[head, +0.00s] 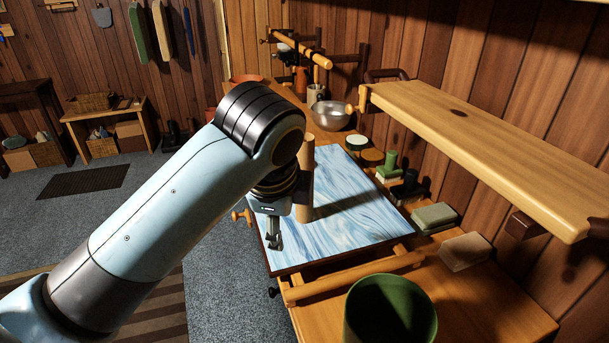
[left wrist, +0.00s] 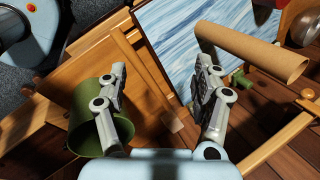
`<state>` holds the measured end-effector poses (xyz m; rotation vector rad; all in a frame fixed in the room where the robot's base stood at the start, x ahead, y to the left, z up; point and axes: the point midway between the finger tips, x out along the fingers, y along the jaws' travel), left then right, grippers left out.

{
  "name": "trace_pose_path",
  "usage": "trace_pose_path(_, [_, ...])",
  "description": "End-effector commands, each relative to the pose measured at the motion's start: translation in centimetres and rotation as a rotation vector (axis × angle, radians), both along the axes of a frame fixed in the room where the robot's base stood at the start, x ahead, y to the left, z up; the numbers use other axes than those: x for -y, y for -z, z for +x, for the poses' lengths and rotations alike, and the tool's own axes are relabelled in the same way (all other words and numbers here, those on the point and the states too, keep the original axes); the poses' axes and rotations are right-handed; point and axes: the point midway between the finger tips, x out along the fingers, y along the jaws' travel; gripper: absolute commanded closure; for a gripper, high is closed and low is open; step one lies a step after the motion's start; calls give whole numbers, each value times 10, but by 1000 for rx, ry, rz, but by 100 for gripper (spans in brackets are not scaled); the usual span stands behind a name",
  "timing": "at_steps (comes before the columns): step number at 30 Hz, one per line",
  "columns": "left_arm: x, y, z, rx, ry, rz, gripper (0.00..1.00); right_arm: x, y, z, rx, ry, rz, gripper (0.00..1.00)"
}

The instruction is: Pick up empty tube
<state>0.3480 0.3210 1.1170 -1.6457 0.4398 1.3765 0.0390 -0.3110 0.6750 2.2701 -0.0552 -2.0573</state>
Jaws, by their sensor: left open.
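The empty tube is a plain brown cardboard cylinder (head: 306,185) standing upright on the blue-and-white marbled board (head: 360,215), near its left side. My left arm hides part of it in the head view. In the left wrist view the tube (left wrist: 250,52) shows at the upper right with its open end toward the right. My left gripper (head: 274,241) points down over the front left part of the board, just left of and nearer than the tube. Its fingers (left wrist: 161,72) are apart with nothing between them, and the tube lies beyond the right finger. My right gripper is not in view.
A green bin (head: 390,310) stands on the wooden bench in front of the board. A wooden shelf (head: 470,150) juts out above the right side. A metal bowl (head: 330,115) and small green items (head: 390,165) sit behind and right. Grey floor lies left.

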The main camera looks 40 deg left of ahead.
Motion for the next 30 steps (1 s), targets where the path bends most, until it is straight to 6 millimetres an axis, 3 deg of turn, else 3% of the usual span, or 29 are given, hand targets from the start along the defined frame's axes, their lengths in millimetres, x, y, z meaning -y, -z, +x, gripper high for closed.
trace_pose_path(3, [-18,-22,44,-87,247,156,33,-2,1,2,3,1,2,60])
trace_pose_path(9, [-44,-67,101,-292,646,380,33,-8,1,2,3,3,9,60])
trace_pose_path(16, [-58,-102,130,-441,889,492,33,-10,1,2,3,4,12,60])
trace_pose_path(19, [-63,-101,134,-465,924,506,33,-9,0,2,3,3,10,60])
trace_pose_path(30, [-86,-59,147,-467,930,506,33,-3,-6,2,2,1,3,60])
